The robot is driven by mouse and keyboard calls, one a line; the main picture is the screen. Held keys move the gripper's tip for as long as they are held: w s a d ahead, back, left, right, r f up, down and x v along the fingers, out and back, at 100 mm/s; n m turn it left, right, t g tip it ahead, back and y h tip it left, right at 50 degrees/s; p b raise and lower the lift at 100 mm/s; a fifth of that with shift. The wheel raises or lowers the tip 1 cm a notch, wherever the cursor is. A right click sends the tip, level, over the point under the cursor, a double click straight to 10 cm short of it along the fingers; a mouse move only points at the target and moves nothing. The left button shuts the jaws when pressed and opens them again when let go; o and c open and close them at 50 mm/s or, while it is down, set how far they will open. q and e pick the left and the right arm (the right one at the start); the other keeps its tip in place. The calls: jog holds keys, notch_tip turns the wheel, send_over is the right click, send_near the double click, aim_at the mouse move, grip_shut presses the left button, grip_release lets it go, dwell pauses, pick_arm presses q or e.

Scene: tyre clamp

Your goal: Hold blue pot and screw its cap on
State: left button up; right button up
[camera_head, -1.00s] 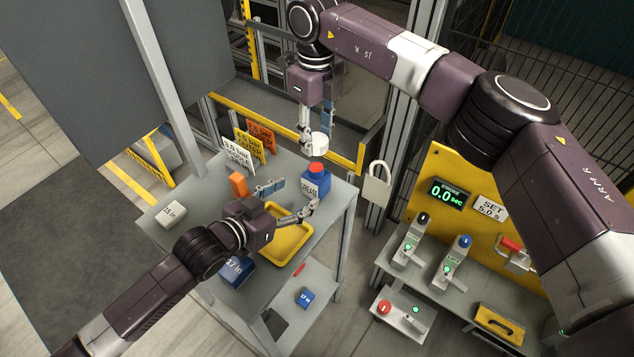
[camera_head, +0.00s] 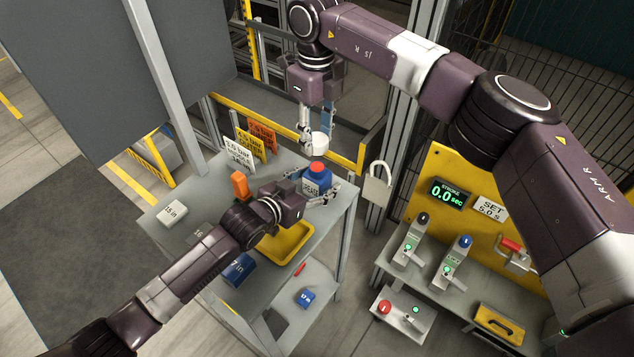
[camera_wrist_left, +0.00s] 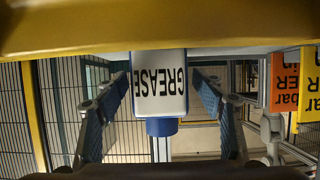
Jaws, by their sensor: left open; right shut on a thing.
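The blue pot (camera_head: 317,183) stands upright on the grey table with a white GREASE label and a red top. My left gripper (camera_head: 319,187) is open, with its fingers on either side of the pot. In the left wrist view the pot (camera_wrist_left: 160,85) appears upside down between the two spread fingers (camera_wrist_left: 162,95), with gaps visible on both sides. A white cap (camera_head: 320,142) is in my right gripper (camera_head: 315,134), which is shut on it just above the pot. The cap and the red top are apart.
A yellow tray (camera_head: 287,248) lies in front of the pot. An orange block (camera_head: 240,184) and bar signs (camera_head: 240,157) stand left and behind. A grey padlock shape (camera_head: 378,184) and a yellow panel (camera_head: 440,165) with controls are at the right.

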aim_at(317, 166)
pick_arm(q)
jog(key=shift+c, duration=0.3)
grip_shut()
pick_arm(e)
jog(key=shift+f, duration=2.5)
jog(key=shift+f, duration=0.9)
jog(key=shift+f, duration=0.55)
